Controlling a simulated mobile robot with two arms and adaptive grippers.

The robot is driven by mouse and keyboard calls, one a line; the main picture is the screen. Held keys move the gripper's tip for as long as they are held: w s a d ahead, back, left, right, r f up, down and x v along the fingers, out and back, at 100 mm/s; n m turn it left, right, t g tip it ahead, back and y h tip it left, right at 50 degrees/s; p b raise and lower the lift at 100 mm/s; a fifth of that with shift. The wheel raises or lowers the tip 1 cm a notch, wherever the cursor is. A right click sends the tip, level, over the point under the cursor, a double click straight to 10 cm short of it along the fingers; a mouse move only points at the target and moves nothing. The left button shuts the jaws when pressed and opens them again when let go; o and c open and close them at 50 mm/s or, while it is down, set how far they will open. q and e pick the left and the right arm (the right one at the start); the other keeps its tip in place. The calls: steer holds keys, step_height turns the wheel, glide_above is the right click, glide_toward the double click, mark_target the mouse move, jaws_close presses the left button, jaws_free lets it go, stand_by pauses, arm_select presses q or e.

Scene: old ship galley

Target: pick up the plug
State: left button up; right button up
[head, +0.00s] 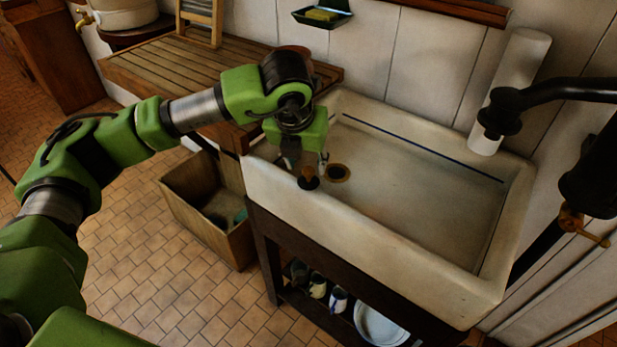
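The plug (309,180) is a small dark brown piece with a narrow upper part. It appears to stand on the front rim of the white sink (375,244), near its left end. My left gripper (307,161) points down just above the plug. Its two fingers look spread apart, one to each side of the plug's top. Whether they touch it is unclear. The round drain hole (337,173) shows in the basin just right of the plug. My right gripper is not in view.
A slatted wooden drainboard (175,68) adjoins the sink on the left. A dark tap (520,105) reaches over the basin from the right. A wooden crate (222,242) stands on the tiled floor. Mugs (338,299) and a plate (381,325) sit under the sink.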

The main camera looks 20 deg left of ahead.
mark_target(309, 170)
arm_select(q)
steer(key=shift+w+f+p, duration=0.1)
steer(key=shift+f+p, duration=0.25)
steer(key=shift+p, duration=0.05)
steer(key=p+x, duration=0.1)
steer(key=x, duration=0.2)
steer(key=shift+w+f+p, duration=0.1)
steer(key=shift+f+p, duration=0.2)
steer(key=shift+w+f, duration=0.15)
steer(key=shift+f, duration=0.15)
jaws_close()
steer(key=shift+d+r, duration=0.1)
